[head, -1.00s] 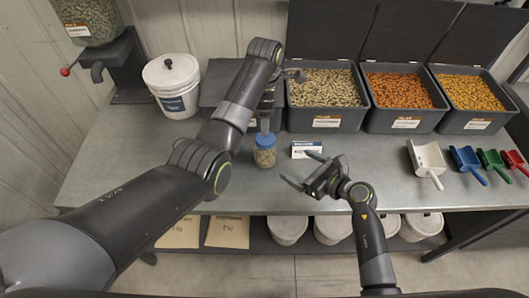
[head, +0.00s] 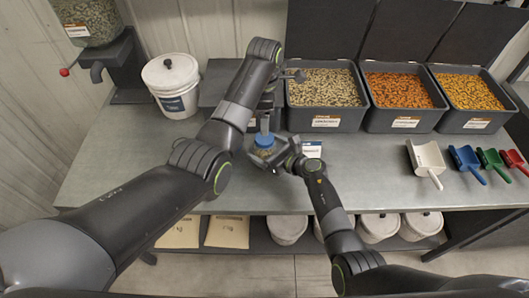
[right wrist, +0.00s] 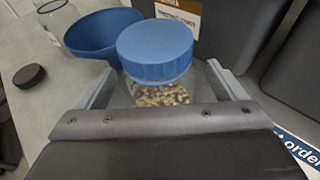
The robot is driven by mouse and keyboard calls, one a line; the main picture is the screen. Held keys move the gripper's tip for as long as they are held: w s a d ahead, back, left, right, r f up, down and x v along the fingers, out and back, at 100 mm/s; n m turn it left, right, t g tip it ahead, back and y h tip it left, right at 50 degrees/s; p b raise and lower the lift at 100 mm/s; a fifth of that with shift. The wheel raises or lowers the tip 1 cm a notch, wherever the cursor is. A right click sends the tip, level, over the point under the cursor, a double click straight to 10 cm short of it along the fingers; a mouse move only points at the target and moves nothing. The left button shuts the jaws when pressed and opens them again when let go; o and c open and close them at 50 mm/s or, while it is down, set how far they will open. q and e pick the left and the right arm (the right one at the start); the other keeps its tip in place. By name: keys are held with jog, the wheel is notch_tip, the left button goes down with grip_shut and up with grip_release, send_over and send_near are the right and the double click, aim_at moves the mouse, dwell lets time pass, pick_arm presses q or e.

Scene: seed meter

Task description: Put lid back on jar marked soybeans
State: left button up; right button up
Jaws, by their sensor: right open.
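The jar (right wrist: 160,94) is clear, holds pale beans, and stands upright on the bench. Its blue lid (right wrist: 155,48) sits on top, but I cannot tell whether it is fully seated; the lid also shows in the head view (head: 264,141). No soybeans marking is readable. My right gripper (head: 277,155) is open at the jar, with one finger on each side of it in the right wrist view (right wrist: 158,88); contact is unclear. My left gripper (head: 266,122) is above the lid, mostly hidden by its own arm, so its jaws cannot be read.
A blue funnel-like bowl (right wrist: 100,34), an empty glass jar (right wrist: 56,20) and a black disc (right wrist: 29,76) are beside the jar. A work-order card (head: 312,150) lies right of it. Bean bins (head: 325,118) line the back; scoops (head: 425,160) lie right. A white bucket (head: 174,85) stands left.

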aim_at(265, 137)
jog(key=shift+w+a+f, duration=0.15)
jog(key=shift+w+a, duration=0.15)
jog(key=shift+a, duration=0.05)
jog(key=c, duration=1.3)
pick_arm(q)
jog(key=shift+c, duration=1)
pick_arm(e)
jog(key=c, duration=0.5)
pick_arm(q)
jog(key=shift+n, duration=0.3)
pick_arm(e)
jog(key=shift+c, duration=0.8)
pick_arm(q)
jog(key=n, duration=0.4)
jog(key=shift+n, duration=0.4)
jog(key=n, duration=0.3)
jog(key=shift+n, duration=0.3)
jog(key=shift+f, duration=4)
